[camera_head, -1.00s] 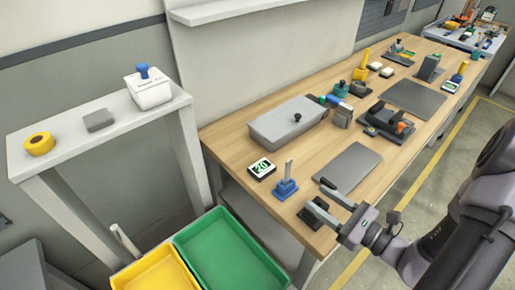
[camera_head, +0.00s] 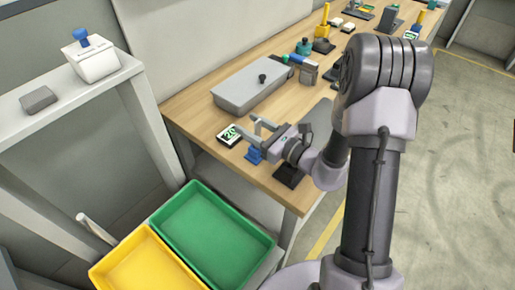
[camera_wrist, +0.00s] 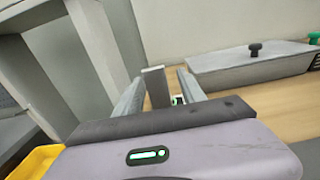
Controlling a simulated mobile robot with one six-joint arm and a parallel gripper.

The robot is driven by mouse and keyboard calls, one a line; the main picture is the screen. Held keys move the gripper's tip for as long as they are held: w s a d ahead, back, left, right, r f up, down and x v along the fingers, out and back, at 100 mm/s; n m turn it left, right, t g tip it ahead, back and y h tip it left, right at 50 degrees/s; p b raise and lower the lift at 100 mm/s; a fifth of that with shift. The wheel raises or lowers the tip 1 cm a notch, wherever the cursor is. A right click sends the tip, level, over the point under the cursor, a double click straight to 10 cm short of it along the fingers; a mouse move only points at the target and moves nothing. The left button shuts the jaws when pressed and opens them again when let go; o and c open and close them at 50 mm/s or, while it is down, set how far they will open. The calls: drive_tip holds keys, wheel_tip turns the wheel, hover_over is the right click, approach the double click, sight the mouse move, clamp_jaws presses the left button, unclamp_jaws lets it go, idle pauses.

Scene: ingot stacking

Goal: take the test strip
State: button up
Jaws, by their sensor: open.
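The test strip (camera_wrist: 156,88) is a flat grey upright piece in the wrist view, standing between the two fingers of my gripper (camera_wrist: 159,76). The fingers are open, with gaps visible on both sides of the strip. In the head view my gripper (camera_head: 246,124) is over the blue holder (camera_head: 254,155) near the table's front edge. The strip cannot be made out clearly there, and the gripper hides part of the holder.
A display block reading 20 (camera_head: 229,135) sits left of the holder. A grey lidded box (camera_head: 252,84) lies behind, and a dark pad (camera_head: 290,174) is to the right. Green (camera_head: 262,232) and yellow (camera_head: 107,268) bins stand below the table's left end.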

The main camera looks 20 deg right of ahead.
drive_tip(key=shift+w+a, duration=0.2)
drive_tip(key=shift+w, duration=0.05)
clamp_jaws()
idle(1.3)
